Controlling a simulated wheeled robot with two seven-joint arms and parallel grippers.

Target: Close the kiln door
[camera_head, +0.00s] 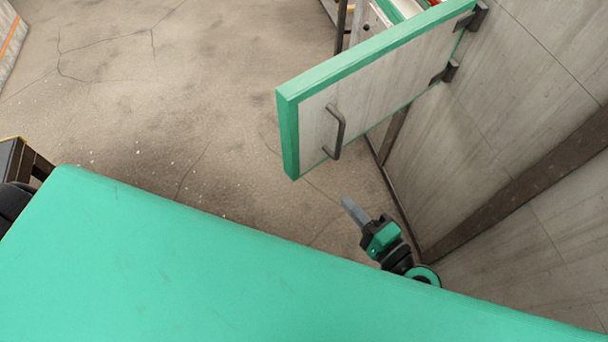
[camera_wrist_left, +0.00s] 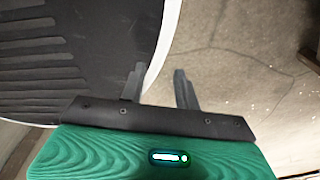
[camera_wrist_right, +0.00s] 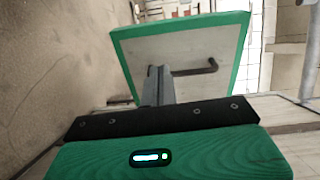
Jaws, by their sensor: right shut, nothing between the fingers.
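The kiln door (camera_head: 390,75) is a pale panel with a green edge, standing open and out from the wall on two dark hinges (camera_head: 447,72) at its right end. Its dark bar handle (camera_head: 338,132) is near the free end. In the right wrist view the door (camera_wrist_right: 150,50) and handle (camera_wrist_right: 205,69) show beyond the fingers. My right gripper (camera_head: 348,204) is shut and empty, below the handle in the head view and apart from it. It also shows in the right wrist view (camera_wrist_right: 158,80). My left gripper (camera_wrist_left: 158,80) is open, with empty space between its fingers.
A grey tiled wall (camera_head: 520,110) with brown beams (camera_head: 510,190) runs along the right. Cracked concrete floor (camera_head: 200,100) lies open to the left of the door. A dark item with a yellow edge (camera_head: 14,158) stands at the left edge.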

